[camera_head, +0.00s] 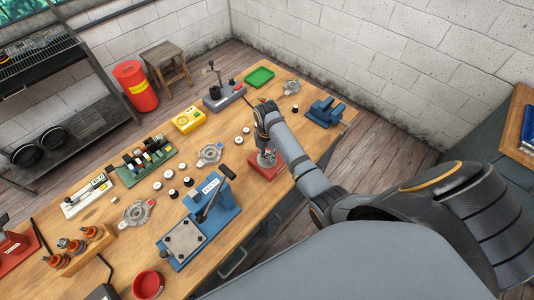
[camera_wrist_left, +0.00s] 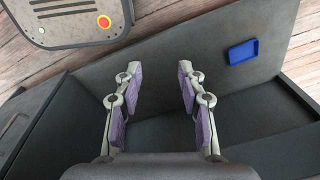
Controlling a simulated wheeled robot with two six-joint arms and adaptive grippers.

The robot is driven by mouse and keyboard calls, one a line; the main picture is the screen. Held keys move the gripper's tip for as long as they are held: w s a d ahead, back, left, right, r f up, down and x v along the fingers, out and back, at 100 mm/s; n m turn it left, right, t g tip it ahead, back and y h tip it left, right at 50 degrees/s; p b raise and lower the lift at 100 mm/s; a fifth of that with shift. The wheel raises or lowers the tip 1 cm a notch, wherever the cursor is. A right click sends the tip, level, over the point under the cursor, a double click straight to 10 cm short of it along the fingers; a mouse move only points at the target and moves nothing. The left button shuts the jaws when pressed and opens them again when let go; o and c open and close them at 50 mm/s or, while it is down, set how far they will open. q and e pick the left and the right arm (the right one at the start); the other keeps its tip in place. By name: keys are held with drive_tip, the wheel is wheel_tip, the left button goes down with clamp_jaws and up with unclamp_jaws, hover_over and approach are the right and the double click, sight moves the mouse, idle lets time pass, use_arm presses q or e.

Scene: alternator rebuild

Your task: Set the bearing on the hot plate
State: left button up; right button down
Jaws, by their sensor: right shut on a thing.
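My right gripper (camera_head: 266,152) points down over a small red-based block (camera_head: 267,172) near the front edge of the bench. It is shut on a small grey thing, apparently the bearing, mostly hidden by the fingers. I cannot tell whether it touches the block. A square grey metal plate (camera_head: 184,240) on a blue base lies to the lower left; I cannot tell whether it is the hot plate. My left gripper (camera_wrist_left: 157,88) is open and empty in the left wrist view, away from the bench top.
The wooden bench holds a blue press (camera_head: 213,196), silver alternator housings (camera_head: 137,213), a red bowl (camera_head: 148,284), a green tray (camera_head: 259,77) and a blue vise (camera_head: 325,112). Several small discs lie mid-bench. A blue tray (camera_wrist_left: 243,51) lies beyond my left gripper.

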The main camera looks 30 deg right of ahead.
drive_tip(key=shift+r, duration=0.1)
drive_tip(key=shift+p, duration=0.4)
drive_tip(key=shift+f, duration=0.2)
idle(0.3)
drive_tip(key=c, duration=1)
unclamp_jaws()
drive_tip(key=shift+o, duration=0.2)
drive_tip(key=shift+r, duration=0.1)
drive_tip(key=shift+r, duration=3.95)
drive_tip(key=shift+f, duration=0.1)
